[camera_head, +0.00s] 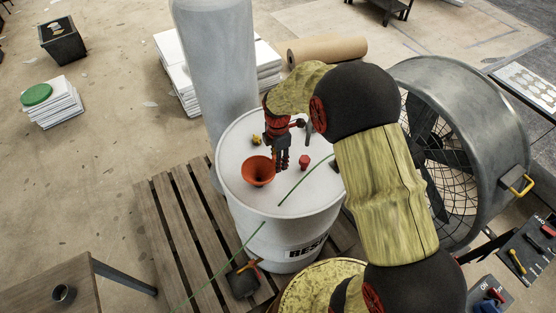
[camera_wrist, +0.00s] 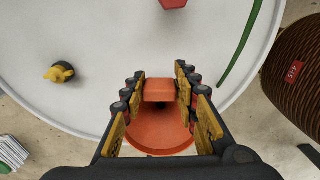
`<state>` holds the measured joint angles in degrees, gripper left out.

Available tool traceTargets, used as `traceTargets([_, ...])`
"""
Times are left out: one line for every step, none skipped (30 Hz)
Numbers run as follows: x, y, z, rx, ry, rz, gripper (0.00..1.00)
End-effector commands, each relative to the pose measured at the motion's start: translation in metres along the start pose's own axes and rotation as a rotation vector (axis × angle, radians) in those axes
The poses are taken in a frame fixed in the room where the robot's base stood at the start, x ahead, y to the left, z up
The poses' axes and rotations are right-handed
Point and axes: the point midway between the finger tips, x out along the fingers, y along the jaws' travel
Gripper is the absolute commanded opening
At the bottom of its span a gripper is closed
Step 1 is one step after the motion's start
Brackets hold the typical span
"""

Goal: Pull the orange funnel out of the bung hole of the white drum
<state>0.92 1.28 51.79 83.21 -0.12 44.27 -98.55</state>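The orange funnel (camera_head: 258,173) stands mouth up on the pale top of the white drum (camera_head: 238,205). Its lower part and the bung hole are hidden. My gripper (camera_head: 281,167) points down just right of the funnel in the head view. In the wrist view my gripper (camera_wrist: 160,74) has its fingers apart, one on each side of the funnel (camera_wrist: 158,137). A flat orange part of the funnel lies between the fingers, with narrow gaps visible at both sides. I cannot tell how far below the fingertips it lies.
On the drum top are a red plug (camera_head: 304,161), a small yellow fitting (camera_head: 255,139) and a green strip (camera_head: 291,191). A tall grey cylinder (camera_head: 218,75) stands behind the drum. A large fan (camera_head: 485,165) is at right. The drum stands on a wooden pallet (camera_head: 170,215).

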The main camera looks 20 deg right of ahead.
Motion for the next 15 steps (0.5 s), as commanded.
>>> traceTargets([-0.0002,0.0002,0.0,0.0,0.0,0.0,0.23])
traceTargets([-0.0002,0.0002,0.0,0.0,0.0,0.0,0.22])
traceTargets([-0.0002,0.0002,0.0,0.0,0.0,0.0,0.19])
traceTargets([-0.0002,0.0002,0.0,0.0,0.0,0.001,0.18])
traceTargets([-0.0002,0.0002,0.0,0.0,0.0,0.001,0.16])
traceTargets([-0.0002,0.0002,0.0,0.0,0.0,0.001,0.14])
traceTargets([-0.0002,0.0002,0.0,0.0,0.0,0.001,0.12])
traceTargets([-0.0002,0.0002,0.0,0.0,0.0,0.001,0.1])
traceTargets([-0.0002,0.0002,0.0,0.0,0.0,0.001,0.08])
traceTargets([-0.0002,0.0002,0.0,0.0,0.0,0.001,0.06])
traceTargets([-0.0002,0.0002,0.0,0.0,0.0,0.001,0.05])
traceTargets([-0.0002,0.0002,0.0,0.0,0.0,0.001,0.05])
traceTargets([-0.0004,0.0002,0.0,0.0,0.0,0.001,0.05])
traceTargets([-0.0006,0.0003,0.0,0.0,0.0,0.001,0.05])
traceTargets([-0.0011,0.0003,0.0,0.0,0.0,0.001,0.05])
